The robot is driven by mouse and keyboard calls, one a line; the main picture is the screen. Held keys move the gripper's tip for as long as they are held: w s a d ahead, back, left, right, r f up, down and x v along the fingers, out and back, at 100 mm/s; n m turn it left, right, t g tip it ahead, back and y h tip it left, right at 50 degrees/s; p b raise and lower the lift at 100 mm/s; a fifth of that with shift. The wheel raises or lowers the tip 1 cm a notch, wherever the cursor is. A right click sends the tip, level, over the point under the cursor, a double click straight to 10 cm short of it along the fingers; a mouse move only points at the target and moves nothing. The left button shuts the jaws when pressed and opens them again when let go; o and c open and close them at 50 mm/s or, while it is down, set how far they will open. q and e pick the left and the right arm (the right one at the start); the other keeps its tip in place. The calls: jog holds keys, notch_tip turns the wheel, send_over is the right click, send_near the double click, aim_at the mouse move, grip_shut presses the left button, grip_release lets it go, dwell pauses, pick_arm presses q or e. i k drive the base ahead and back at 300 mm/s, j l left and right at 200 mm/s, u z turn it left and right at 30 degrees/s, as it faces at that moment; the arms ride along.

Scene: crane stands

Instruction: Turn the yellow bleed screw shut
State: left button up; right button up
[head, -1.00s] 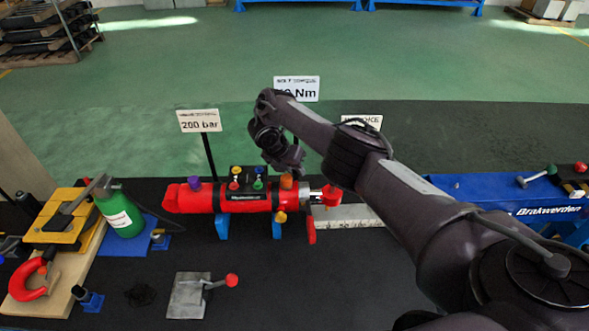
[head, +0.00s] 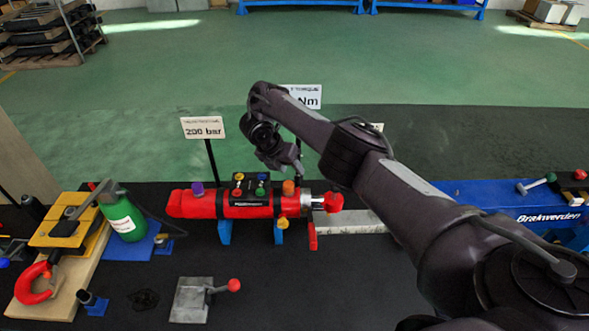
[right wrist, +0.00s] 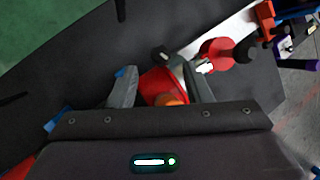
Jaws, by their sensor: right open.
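A red cylinder (head: 250,204) lies on blue supports. One yellow knob (head: 282,224) sits low on its front side near the right end. Another yellow knob (head: 239,176) sits on the black block on top; I cannot tell from the pictures which one is the bleed screw. My right gripper (head: 296,168) hangs above the right end of the cylinder, near the orange knob (head: 288,187). In the right wrist view my right gripper (right wrist: 160,78) is open and empty, with the red cylinder (right wrist: 156,84) and orange knob (right wrist: 170,100) below and between its fingers. My left gripper is out of view.
A red ball-like end (head: 333,202) sticks out at the cylinder's right. A green bottle (head: 122,217) and a yellow clamp (head: 62,228) stand left. A grey plate with a red-knobbed lever (head: 190,298) lies in front. The black mat in front of the cylinder is mostly clear.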

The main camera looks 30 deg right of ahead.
aim_at(282, 223)
jog(key=k+j, duration=0.7)
jog(key=k, duration=0.2)
